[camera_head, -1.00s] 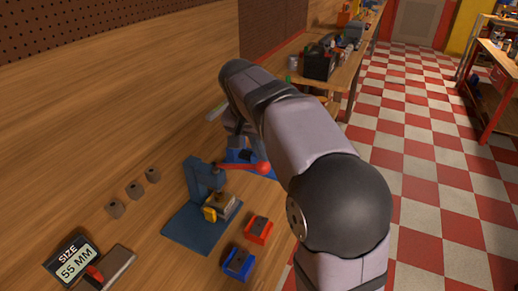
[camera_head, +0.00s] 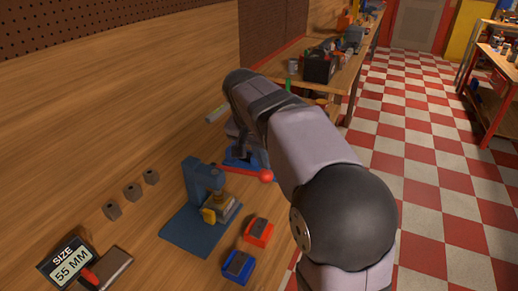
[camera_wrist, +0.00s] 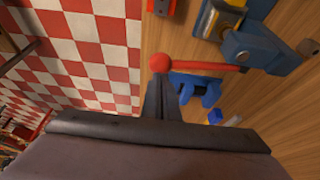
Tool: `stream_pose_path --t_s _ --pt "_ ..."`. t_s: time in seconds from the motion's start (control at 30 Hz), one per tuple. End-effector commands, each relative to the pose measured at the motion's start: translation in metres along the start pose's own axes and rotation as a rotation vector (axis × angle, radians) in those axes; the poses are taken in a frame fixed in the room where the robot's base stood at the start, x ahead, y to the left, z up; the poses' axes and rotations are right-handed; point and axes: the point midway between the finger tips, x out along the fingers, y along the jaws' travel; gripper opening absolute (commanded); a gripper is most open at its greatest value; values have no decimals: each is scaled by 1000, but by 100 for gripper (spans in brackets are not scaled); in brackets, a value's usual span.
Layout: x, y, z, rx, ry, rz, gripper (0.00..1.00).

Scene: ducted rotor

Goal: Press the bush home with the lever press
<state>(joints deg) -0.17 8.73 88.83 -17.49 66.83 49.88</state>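The blue lever press (camera_head: 197,178) stands on a blue base plate on the wooden bench. Its red lever arm (camera_head: 236,171) reaches right and ends in a red ball (camera_head: 266,176). A tan block with a yellow part (camera_head: 208,215) sits below the press head; I cannot make out the bush there. In the wrist view the red ball (camera_wrist: 159,62) is right at the tips of my gripper (camera_wrist: 161,84), and the lever (camera_wrist: 205,66) runs right to the press. My fingers look together; contact with the ball cannot be told.
A red tray (camera_head: 258,232) and a blue tray (camera_head: 238,266) lie in front. A sign reading 55 MM (camera_head: 70,262) stands at lower left. A blue fixture (camera_head: 240,157) lies behind the lever.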

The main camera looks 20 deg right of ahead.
Motion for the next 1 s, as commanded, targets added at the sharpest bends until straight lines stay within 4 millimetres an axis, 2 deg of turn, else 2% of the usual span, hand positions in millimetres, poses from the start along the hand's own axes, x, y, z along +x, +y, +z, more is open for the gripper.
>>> stream_pose_path --t_s 0.1,0.53,1.0 --pt "6 1 2 0 -1 0 0" --pt "7 1 3 0 -1 0 0" --pt "26 3 12 0 -1 0 0"
